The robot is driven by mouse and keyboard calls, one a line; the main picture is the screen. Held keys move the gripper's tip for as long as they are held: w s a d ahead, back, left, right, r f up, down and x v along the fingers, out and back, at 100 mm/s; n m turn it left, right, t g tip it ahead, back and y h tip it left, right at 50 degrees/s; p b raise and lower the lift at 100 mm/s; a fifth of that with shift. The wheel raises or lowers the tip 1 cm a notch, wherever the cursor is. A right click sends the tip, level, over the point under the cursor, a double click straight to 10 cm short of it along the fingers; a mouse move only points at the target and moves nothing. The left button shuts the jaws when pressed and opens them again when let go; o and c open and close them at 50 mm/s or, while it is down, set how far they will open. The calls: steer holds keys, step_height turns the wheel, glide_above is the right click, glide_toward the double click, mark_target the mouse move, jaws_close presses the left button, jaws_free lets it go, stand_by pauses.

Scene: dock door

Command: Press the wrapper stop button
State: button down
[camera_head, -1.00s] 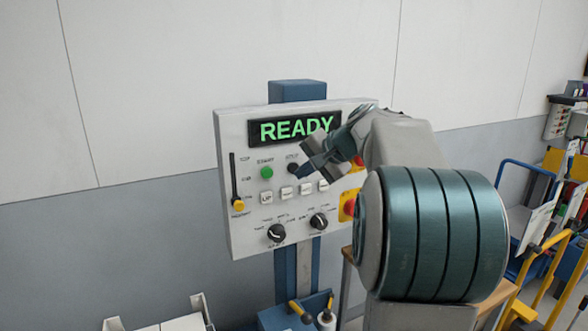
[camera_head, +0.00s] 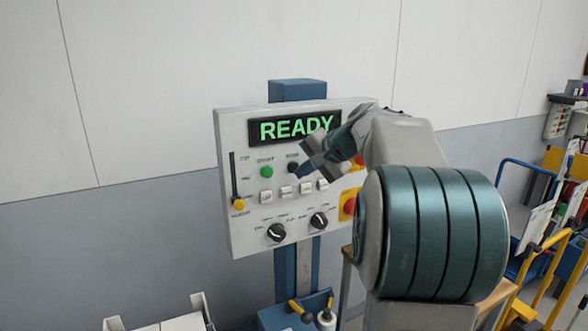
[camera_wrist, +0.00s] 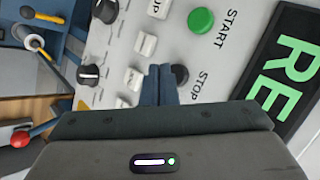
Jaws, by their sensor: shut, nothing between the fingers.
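The stop button is a round black button (camera_head: 292,167) to the right of the green start button (camera_head: 267,172) on a pale control panel (camera_head: 240,130). In the wrist view the black button (camera_wrist: 180,74), beside the printed word STOP, is partly hidden by my fingers. My gripper (camera_head: 302,174) is shut and empty, with its tips just right of and below the black button in the head view. In the wrist view my gripper (camera_wrist: 158,70) lies right beside the button. I cannot tell whether the tips touch the panel.
The panel's display (camera_head: 292,128) reads READY in green. White square buttons (camera_head: 286,192), black knobs (camera_head: 277,232) and a slider (camera_head: 236,190) are close by. A red button on yellow (camera_head: 349,206) sits at the right, partly behind my arm. A blue post (camera_head: 297,90) carries the panel.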

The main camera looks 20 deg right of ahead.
steer(key=shift+w, duration=0.2)
stand_by(0.6)
steer(key=shift+w, duration=0.25)
steer(key=shift+w+p, duration=0.35)
steer(key=shift+w, duration=0.1)
stand_by(0.8)
steer(key=shift+s+b, duration=0.55)
steer(key=shift+s, duration=0.35)
steer(key=s+b, duration=0.2)
steer(key=s, duration=0.3)
stand_by(0.3)
